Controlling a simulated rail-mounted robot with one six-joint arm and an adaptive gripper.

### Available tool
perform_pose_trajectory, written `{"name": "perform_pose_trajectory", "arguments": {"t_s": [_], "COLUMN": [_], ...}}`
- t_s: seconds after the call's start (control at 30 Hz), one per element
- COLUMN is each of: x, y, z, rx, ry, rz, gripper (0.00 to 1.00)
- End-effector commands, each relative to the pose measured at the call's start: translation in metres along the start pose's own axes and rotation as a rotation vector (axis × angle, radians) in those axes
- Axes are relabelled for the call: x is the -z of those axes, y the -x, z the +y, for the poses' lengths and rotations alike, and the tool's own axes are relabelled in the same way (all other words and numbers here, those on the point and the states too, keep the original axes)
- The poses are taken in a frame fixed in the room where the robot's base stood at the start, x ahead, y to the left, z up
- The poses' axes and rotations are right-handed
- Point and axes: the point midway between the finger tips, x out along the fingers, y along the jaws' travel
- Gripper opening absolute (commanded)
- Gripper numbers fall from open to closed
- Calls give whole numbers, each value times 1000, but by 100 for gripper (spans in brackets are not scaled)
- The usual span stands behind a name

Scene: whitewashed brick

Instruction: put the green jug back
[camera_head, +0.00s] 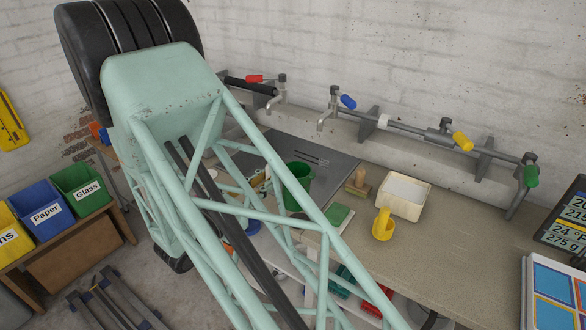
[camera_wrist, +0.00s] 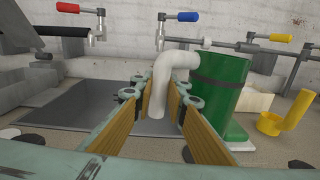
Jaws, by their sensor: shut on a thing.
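The green jug (camera_wrist: 222,95) has a dark band and a white curved handle (camera_wrist: 180,62). In the wrist view my gripper (camera_wrist: 157,100) has its wood-lined fingers on both sides of the handle and is shut on it. The jug is upright, right of the fingers. In the head view the jug (camera_head: 298,183) shows partly between struts of my arm, in front of the dark grey panel (camera_head: 325,148). My gripper is not clearly visible there. I cannot tell whether the jug's base touches anything.
A yellow jug (camera_head: 383,228), a cream box (camera_head: 404,196), a wooden-handled brush (camera_head: 358,183) and a green pad (camera_head: 339,216) stand on the bench (camera_head: 450,240). Taps with red, blue, yellow and green handles line the wall pipe. The bench's right part has free room.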

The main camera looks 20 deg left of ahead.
Motion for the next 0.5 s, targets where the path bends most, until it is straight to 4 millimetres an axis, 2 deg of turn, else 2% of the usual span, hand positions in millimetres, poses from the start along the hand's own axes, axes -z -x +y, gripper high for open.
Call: {"name": "perform_pose_trajectory", "arguments": {"t_s": [0.03, 0.23, 0.5], "x": [4, 19, 31], "y": [13, 55, 91], "z": [9, 34, 52], "rx": [-6, -13, -17], "ry": [3, 26, 44], "rz": [-1, -6, -9], "gripper": [0, 0, 0]}}
